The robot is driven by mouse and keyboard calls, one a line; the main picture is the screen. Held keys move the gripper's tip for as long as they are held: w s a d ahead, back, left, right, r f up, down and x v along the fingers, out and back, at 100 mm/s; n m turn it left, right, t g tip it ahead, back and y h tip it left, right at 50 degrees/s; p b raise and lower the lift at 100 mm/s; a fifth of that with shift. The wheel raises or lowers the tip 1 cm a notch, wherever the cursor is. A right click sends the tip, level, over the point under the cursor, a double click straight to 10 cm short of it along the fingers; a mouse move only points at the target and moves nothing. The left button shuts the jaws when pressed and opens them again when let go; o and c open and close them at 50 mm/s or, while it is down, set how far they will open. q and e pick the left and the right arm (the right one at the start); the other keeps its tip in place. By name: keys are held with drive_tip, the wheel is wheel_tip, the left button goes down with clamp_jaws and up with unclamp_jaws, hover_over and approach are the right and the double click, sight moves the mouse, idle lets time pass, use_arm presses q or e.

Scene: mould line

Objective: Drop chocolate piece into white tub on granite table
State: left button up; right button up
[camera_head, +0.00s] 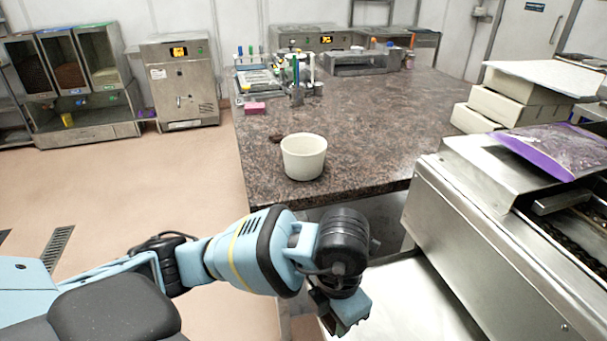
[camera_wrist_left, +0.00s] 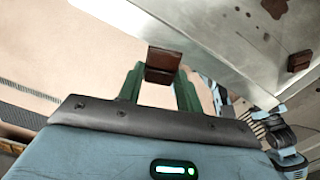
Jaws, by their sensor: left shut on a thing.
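The white tub (camera_head: 303,158) stands upright near the front left of the granite table (camera_head: 370,125). My left gripper (camera_head: 342,318) is low in front of the table, nearer to me than the tub and apart from it. In the left wrist view its green fingers (camera_wrist_left: 160,88) are shut on a brown chocolate piece (camera_wrist_left: 162,62). The head view does not show this held piece clearly. A small dark brown piece (camera_head: 275,138) lies on the granite just left of the tub. My right gripper is not in view.
A steel machine (camera_head: 470,225) stands at the right, with a purple bag (camera_head: 555,148) on it. Brown pieces (camera_wrist_left: 299,61) lie on a metal surface in the left wrist view. A pink block (camera_head: 255,108) and tools are farther back. The granite right of the tub is clear.

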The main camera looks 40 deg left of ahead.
use_arm(q)
drive_tip(key=m, duration=0.1)
drive_tip(key=r+m, duration=0.1)
drive_tip(key=m, duration=0.2)
drive_tip(key=shift+w+a+r, duration=0.15)
drive_tip(key=shift+w+a, duration=0.05)
drive_tip(key=shift+a, duration=0.15)
drive_tip(key=m, duration=0.2)
drive_tip(key=r+m, duration=0.1)
drive_tip(key=m, duration=0.1)
drive_tip(key=shift+w+a, duration=0.15)
drive_tip(key=shift+a, duration=0.15)
drive_tip(key=a+r+m, duration=0.1)
drive_tip(key=r+m, duration=0.2)
drive_tip(key=m, duration=0.8)
drive_tip(key=a+r+m, duration=0.2)
drive_tip(key=r+m, duration=0.2)
drive_tip(key=m, duration=0.8)
drive_tip(key=shift+w+a+m, duration=0.15)
drive_tip(key=shift+a+m, duration=0.15)
drive_tip(key=shift+a, duration=0.1)
